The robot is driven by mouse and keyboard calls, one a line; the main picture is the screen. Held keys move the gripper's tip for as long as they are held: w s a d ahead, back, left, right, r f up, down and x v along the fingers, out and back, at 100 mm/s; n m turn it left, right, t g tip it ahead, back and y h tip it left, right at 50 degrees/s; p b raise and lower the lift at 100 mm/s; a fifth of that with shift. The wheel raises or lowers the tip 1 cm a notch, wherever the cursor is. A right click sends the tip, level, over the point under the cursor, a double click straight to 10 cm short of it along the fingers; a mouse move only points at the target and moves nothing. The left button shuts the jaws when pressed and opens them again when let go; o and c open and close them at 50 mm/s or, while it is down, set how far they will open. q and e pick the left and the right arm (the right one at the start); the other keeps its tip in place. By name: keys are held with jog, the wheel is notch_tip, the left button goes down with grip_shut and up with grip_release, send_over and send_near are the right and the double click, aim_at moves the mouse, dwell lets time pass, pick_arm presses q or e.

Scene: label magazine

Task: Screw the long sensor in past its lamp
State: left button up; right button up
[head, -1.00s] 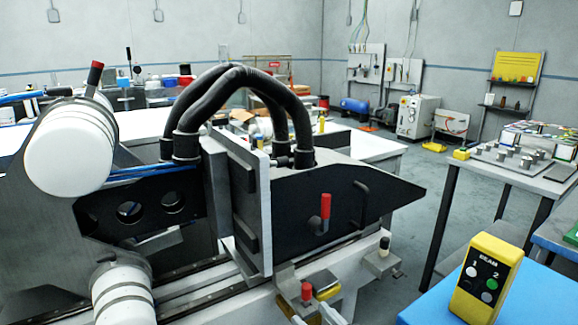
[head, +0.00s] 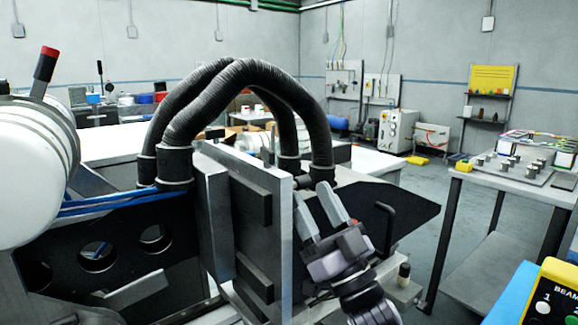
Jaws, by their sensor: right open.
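My right gripper (head: 311,190) is open, with two grey fingers pointing up in front of the black side plate (head: 375,205). The yellow BEAM box (head: 556,291), with numbered round lamps, is cut off at the lower right corner; I cannot tell whether a lamp is lit. I cannot identify the long sensor with certainty. A small black-topped post (head: 404,272) stands right of the gripper. My left gripper is not in view.
A thick upright grey plate (head: 245,220) stands close left of the right gripper. Black corrugated hoses (head: 245,75) arch above it. A bent black handle (head: 386,225) sticks up at right. A table with metal parts (head: 510,182) stands further right, beyond open floor.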

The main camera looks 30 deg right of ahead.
aim_at(306, 186)
jog(key=shift+y, duration=0.3)
jog(key=p+x, duration=0.1)
jog(key=x, duration=0.3)
jog(key=shift+w+r, duration=0.15)
jog(key=shift+r, duration=0.2)
jog(key=shift+p+x, duration=0.35)
jog(key=shift+x, duration=0.5)
jog(key=shift+f, duration=0.15)
jog(key=c, duration=1)
